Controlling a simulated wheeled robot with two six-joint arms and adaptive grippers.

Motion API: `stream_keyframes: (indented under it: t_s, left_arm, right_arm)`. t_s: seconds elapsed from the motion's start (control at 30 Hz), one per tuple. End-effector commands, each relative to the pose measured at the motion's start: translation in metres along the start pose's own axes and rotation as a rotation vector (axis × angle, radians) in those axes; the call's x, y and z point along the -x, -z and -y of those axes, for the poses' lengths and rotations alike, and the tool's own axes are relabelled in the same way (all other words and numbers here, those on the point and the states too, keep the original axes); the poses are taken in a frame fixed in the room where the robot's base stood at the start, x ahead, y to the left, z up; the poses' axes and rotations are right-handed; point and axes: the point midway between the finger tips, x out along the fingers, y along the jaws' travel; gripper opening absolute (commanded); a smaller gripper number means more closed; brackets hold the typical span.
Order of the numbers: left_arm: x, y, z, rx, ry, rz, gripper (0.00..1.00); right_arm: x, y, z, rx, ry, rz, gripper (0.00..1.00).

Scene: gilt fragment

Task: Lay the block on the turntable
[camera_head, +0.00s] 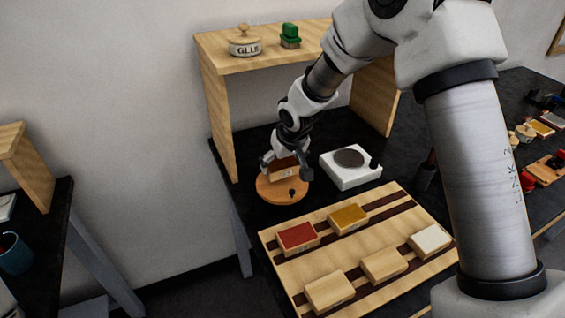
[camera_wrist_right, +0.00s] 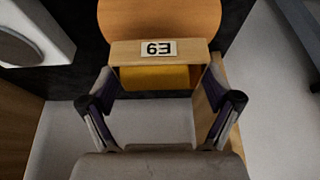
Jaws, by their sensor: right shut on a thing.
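The turntable (camera_head: 268,192) is a round orange wooden disc on the dark bench; part of it shows at the top of the right wrist view (camera_wrist_right: 160,17). My right gripper (camera_head: 285,166) points down over it, shut on a wooden block (camera_head: 283,174). In the right wrist view, the block (camera_wrist_right: 125,51) spans between the fingertips of the gripper (camera_wrist_right: 162,92), with a number label on its wooden side and a yellow face. I cannot tell whether the block touches the disc. My left gripper is not in view.
A white device with a grey disc (camera_head: 349,158) stands right of the turntable. In front is a slatted wooden board (camera_head: 345,249) with several blocks. A wooden shelf (camera_head: 217,66) holding a glue pot (camera_head: 244,46) and a green object (camera_head: 290,38) overhangs behind.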

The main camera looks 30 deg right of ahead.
Motion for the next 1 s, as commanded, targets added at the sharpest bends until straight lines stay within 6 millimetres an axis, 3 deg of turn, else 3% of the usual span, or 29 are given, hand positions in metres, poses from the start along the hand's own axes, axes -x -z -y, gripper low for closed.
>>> stream_keyframes:
  t_s: [0.2, 0.57, 0.6, 1.0]
  left_arm:
    - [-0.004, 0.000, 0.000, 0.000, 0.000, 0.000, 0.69]
    - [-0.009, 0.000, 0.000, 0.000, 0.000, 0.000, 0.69]
    - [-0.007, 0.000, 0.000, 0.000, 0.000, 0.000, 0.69]
    - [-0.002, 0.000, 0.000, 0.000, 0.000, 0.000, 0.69]
  right_arm:
    - [-0.032, -0.013, 0.000, 0.002, 0.001, 0.003, 0.54]
    - [-0.037, -0.015, 0.000, -0.001, 0.001, 0.001, 0.54]
    - [-0.036, -0.014, 0.000, -0.001, 0.001, 0.001, 0.99]
    - [-0.031, -0.013, 0.000, 0.000, 0.001, 0.001, 1.00]
